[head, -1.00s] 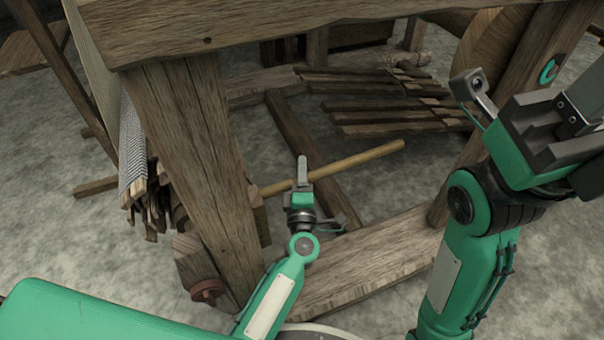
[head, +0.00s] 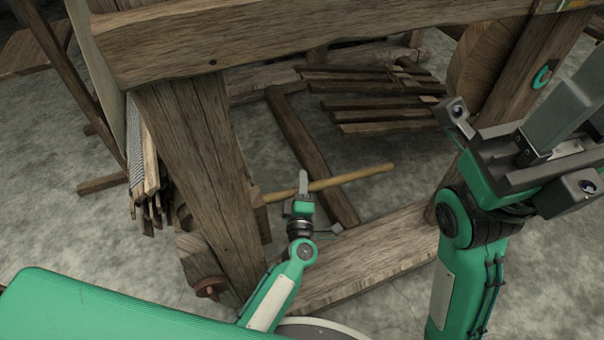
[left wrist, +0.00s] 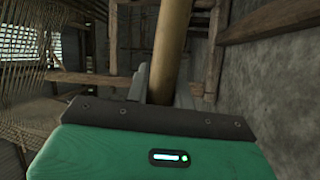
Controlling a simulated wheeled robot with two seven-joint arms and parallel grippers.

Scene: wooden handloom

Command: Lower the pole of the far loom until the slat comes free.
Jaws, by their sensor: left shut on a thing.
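The pole (head: 350,178) is a light brown round rod, slanting a little up to the right under the loom frame. Its left end meets a wooden part behind the thick front post (head: 205,170). My left gripper (head: 303,184) is shut on the pole near its middle. In the left wrist view the pole (left wrist: 170,45) rises from the jaws. My right gripper (head: 515,150) is at the right, apart from the pole; its jaw opening is unclear. I cannot tell which piece is the slat.
Several dark wooden bars (head: 385,100) lie behind the pole. A heavy top beam (head: 320,45) crosses the view. A lower beam (head: 370,258) runs below my left gripper. A reddish knob (head: 210,287) sits at the post's foot. Grey floor shows between the beams.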

